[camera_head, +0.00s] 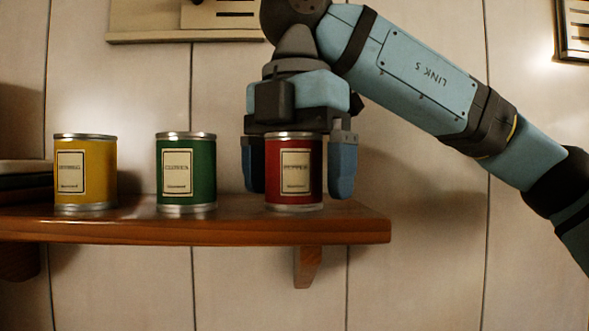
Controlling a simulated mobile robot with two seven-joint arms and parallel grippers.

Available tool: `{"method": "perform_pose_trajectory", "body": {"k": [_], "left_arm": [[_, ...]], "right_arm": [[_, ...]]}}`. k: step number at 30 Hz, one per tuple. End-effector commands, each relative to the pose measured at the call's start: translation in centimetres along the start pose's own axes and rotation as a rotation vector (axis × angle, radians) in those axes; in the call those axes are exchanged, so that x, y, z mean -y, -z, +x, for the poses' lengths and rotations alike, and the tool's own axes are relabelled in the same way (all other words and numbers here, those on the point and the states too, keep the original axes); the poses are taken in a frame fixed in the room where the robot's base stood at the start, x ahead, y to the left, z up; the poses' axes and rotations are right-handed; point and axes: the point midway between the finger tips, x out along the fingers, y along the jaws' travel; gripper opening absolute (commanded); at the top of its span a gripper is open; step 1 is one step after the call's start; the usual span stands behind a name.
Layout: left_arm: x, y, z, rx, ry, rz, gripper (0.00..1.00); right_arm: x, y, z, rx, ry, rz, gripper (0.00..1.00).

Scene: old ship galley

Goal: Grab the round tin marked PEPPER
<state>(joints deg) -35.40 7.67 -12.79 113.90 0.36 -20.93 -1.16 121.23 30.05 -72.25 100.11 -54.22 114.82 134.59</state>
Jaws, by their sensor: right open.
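A round red tin (294,199) with a pale label that appears to read PEPPER stands upright near the right end of a wooden shelf. My right gripper (299,175) points down from above it. Its two blue fingers are apart, one at the left and one at the right of the red tin. I cannot tell whether either finger touches the tin. The left finger is partly hidden behind the tin. My left gripper is not in view.
A green tin (187,195) and a yellow tin (85,195) stand to the left on the wooden shelf (240,229), their labels hard to read. Dark stacked items (25,185) lie at the far left. The shelf ends just right of my gripper, with bare panelled wall beyond.

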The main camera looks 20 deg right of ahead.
Motion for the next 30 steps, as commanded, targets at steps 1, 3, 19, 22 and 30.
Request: {"method": "perform_pose_trajectory", "body": {"k": [1, 3, 19, 22, 30], "left_arm": [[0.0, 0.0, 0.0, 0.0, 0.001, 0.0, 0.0], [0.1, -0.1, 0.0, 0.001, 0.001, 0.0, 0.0], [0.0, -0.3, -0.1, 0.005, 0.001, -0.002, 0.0], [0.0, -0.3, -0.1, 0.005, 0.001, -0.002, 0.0], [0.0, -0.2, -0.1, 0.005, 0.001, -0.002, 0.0]], "right_arm": [[0.0, 0.0, 0.0, 0.0, -0.001, 0.0, 0.91], [0.0, 0.0, 0.0, 0.0, -0.001, 0.0, 0.91], [0.0, 0.0, 0.0, 0.0, 0.0, 0.0, 0.35], [0.0, 0.0, -0.1, 0.0, 0.0, 0.0, 0.35], [0.0, 0.1, -2.7, 0.002, -0.003, 0.002, 0.35]]}}
